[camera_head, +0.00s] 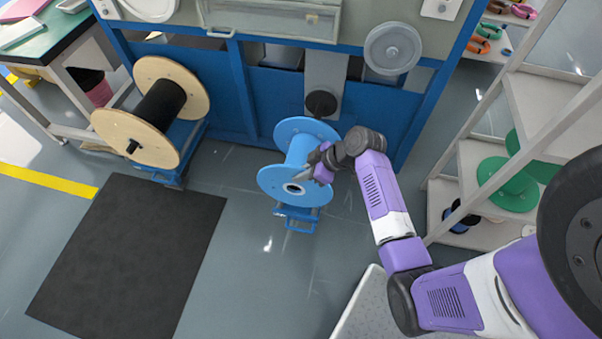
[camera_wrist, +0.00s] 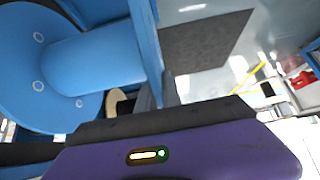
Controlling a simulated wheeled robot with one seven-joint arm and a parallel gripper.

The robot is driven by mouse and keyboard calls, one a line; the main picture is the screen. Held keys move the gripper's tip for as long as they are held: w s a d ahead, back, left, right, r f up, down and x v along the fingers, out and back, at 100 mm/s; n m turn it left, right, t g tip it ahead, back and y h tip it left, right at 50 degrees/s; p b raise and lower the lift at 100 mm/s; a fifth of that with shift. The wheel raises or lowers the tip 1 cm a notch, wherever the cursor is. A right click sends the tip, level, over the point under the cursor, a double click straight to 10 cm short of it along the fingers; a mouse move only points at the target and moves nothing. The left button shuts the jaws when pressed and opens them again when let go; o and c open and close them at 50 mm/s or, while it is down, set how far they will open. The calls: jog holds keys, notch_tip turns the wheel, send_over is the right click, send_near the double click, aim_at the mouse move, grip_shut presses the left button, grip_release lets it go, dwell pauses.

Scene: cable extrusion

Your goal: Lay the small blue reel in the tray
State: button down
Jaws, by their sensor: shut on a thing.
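A light blue reel (camera_head: 299,150) with two round flanges is in front of the blue machine, over a low blue stand (camera_head: 300,219). My gripper (camera_head: 318,166) is at the right side of its near flange and is shut on the reel; the fingertips are partly hidden. In the wrist view the reel (camera_wrist: 95,62) fills the left, with one flange edge-on running down towards my gripper. I cannot tell whether the reel still rests on the stand. A pale speckled surface (camera_head: 367,312) at the bottom may be the tray; I cannot tell.
A wooden-flanged reel with black cable (camera_head: 145,130) stands left. A dark mat (camera_head: 130,265) lies on the open floor. A shelf (camera_head: 480,155) with green reels (camera_head: 507,186) is close on the right. A grey reel (camera_head: 392,48) is on the machine front.

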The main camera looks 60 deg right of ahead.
aim_at(302, 188)
jog(key=shift+w+f+b, duration=0.1)
jog(key=shift+f+b, duration=2.75)
jog(key=shift+f, duration=0.7)
jog(key=shift+a+f, duration=0.1)
jog(key=shift+f, duration=0.4)
jog(key=c, duration=1.5)
grip_release()
jog(key=shift+o, duration=0.2)
jog(key=shift+s+a+f, duration=0.1)
jog(key=shift+s, duration=0.1)
jog(key=v, duration=0.4)
jog(key=p+v, duration=0.1)
jog(key=v, duration=0.3)
jog(key=shift+w+d+r, duration=0.2)
jog(key=shift+d, duration=0.05)
